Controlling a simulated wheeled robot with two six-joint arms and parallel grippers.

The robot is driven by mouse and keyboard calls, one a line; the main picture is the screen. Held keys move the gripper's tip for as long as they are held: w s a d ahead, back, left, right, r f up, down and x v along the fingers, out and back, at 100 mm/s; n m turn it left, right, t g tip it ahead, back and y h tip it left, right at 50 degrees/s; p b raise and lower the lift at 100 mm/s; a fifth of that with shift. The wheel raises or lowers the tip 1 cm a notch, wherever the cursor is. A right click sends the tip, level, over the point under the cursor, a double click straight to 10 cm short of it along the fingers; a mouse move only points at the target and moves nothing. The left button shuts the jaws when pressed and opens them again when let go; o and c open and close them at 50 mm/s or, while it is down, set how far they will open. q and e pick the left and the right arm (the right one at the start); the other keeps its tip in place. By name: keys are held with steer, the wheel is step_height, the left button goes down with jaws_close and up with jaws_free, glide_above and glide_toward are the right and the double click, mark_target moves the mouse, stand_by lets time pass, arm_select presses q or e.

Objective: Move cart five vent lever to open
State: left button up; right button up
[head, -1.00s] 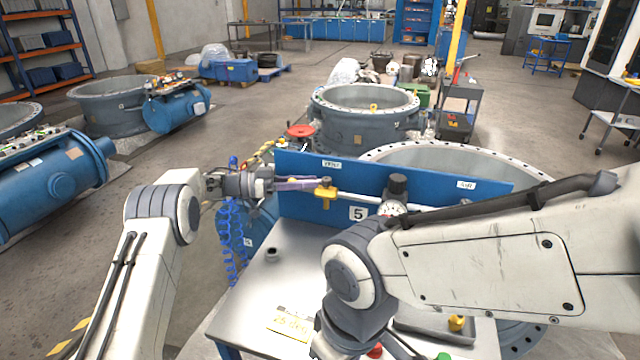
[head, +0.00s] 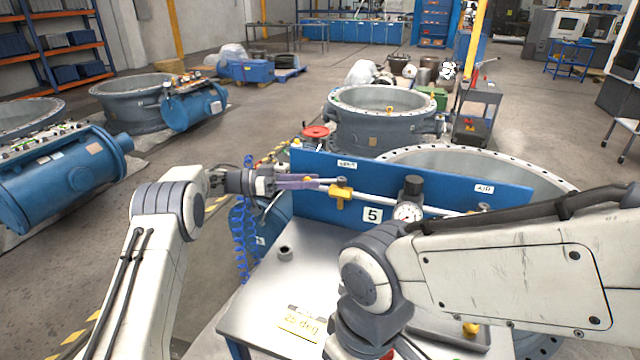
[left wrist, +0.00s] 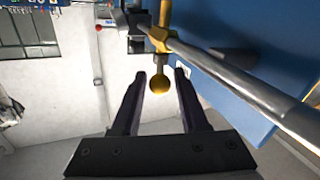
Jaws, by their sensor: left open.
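Cart five shows its number plate (head: 372,215) on an upright blue panel (head: 440,183), with a vent label (head: 347,164) at the panel's left. A yellow valve lever (head: 341,196) sits at the left end of the silver pipe in front of the panel. In the left wrist view its yellow ball end (left wrist: 160,84) lies between the fingertips in the picture, with clear space on both sides. My left gripper (head: 316,183) is open, just left of the valve; I cannot tell its exact depth from the ball. My right arm crosses the front right; its gripper is out of view.
A pressure gauge (head: 408,212) with a black knob stands on the pipe. The metal cart top (head: 275,312) carries a small dark ring (head: 285,254) and a yellow note (head: 299,323). A red handwheel (head: 316,131) and large flanged valve body (head: 380,125) stand behind.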

arm_select(q)
steer(key=a+b, duration=0.1)
steer(key=a, duration=0.6)
